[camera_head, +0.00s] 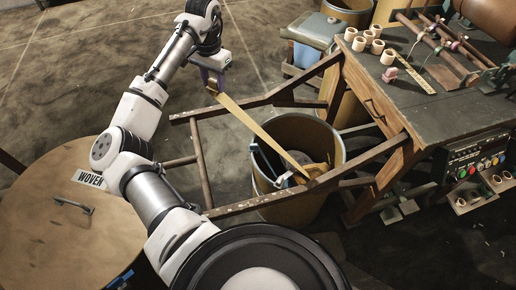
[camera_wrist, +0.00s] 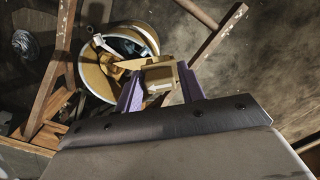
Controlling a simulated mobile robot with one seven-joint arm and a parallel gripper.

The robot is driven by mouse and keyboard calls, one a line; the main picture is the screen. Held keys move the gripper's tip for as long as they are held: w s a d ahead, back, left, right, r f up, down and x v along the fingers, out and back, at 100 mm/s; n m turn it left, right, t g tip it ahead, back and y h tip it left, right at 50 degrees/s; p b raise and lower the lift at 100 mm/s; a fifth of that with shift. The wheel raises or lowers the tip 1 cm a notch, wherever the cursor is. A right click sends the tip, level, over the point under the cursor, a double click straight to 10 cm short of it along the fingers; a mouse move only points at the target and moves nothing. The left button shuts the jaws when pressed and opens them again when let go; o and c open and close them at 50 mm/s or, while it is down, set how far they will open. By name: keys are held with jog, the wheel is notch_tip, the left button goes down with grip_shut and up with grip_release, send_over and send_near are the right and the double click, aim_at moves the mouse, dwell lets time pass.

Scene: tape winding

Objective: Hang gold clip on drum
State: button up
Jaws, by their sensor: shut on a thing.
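In the wrist view the gold clip (camera_wrist: 160,78) sits between the purple fingers. A pale yellow tape (camera_head: 258,130) runs taut and slanting from the clip down to an open tan drum (camera_head: 335,150). The drum stands on the floor inside the wooden frame and also shows in the wrist view (camera_wrist: 92,75). Tan and dark objects lie in it. The clip is apart from the drum's rim. The tape's far end is not clear.
A wooden frame (camera_head: 198,150) surrounds the open drum. A closed round container (camera_head: 50,235) marked WOVEN stands at lower left. A workbench (camera_head: 440,105) with several small rings, a control panel (camera_head: 480,155) and a brown roller (camera_head: 495,18) is at right. Bare floor lies at upper left.

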jog(key=s+d+f+m+b, duration=0.2)
jog(key=d+f+m+b, duration=0.35)
jog(key=f+m, duration=0.8)
jog(key=m+b, duration=0.1)
jog(key=m, duration=1)
send_near(260, 168)
jog(key=shift+s+f+b, duration=0.1)
jog(key=shift+f+b, duration=3.3)
jog(key=shift+b, duration=0.75)
jog(key=o, duration=1)
jog(key=shift+r, duration=0.15)
notch_tip(260, 168, up, 14)
jog(key=shift+f, duration=0.2)
